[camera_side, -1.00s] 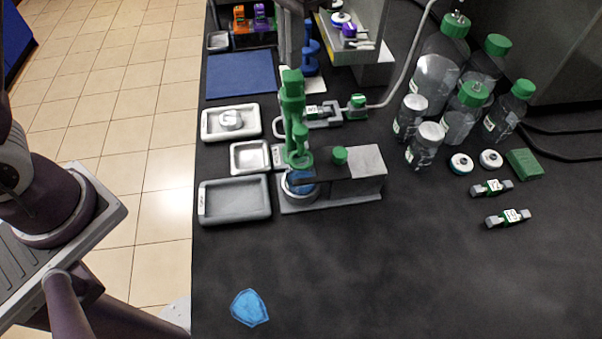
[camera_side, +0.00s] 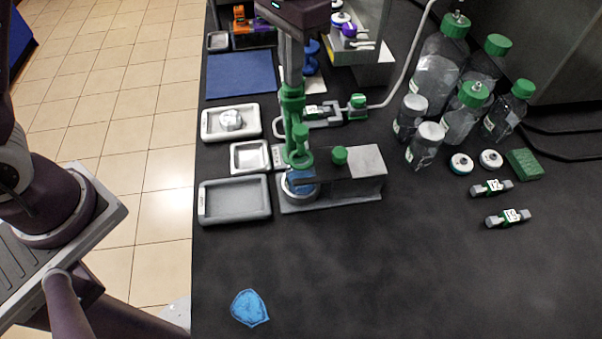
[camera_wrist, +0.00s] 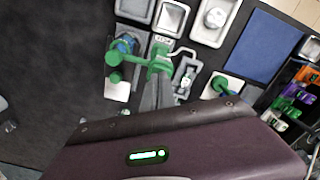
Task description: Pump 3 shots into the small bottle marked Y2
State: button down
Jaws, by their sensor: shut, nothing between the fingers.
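A green pump-like stand (camera_side: 292,110) rises at the left end of a grey block (camera_side: 350,178). It also shows in the wrist view (camera_wrist: 160,58). My gripper (camera_side: 291,80) is shut and empty, pointing down, with its fingertips on or right at the top of the green part. It also shows in the wrist view (camera_wrist: 158,76). A green ring (camera_side: 299,158) sits low on the stand, above a blue round piece (camera_side: 302,184) at the block's left end. Small bottles with white caps (camera_side: 424,146) stand at the right. I cannot read a Y2 mark on anything.
Large green-capped bottles (camera_side: 437,75) stand at the back right. Two small labelled pieces (camera_side: 508,217) lie in front of them. Grey trays (camera_side: 234,200) and a blue mat (camera_side: 240,75) are at the left. The front of the black table is clear except for a blue badge (camera_side: 250,307).

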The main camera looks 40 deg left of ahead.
jog(key=shift+r, duration=1.75)
jog(key=shift+r, duration=0.1)
notch_tip(320, 180, up, 6)
jog(key=shift+f, duration=0.1)
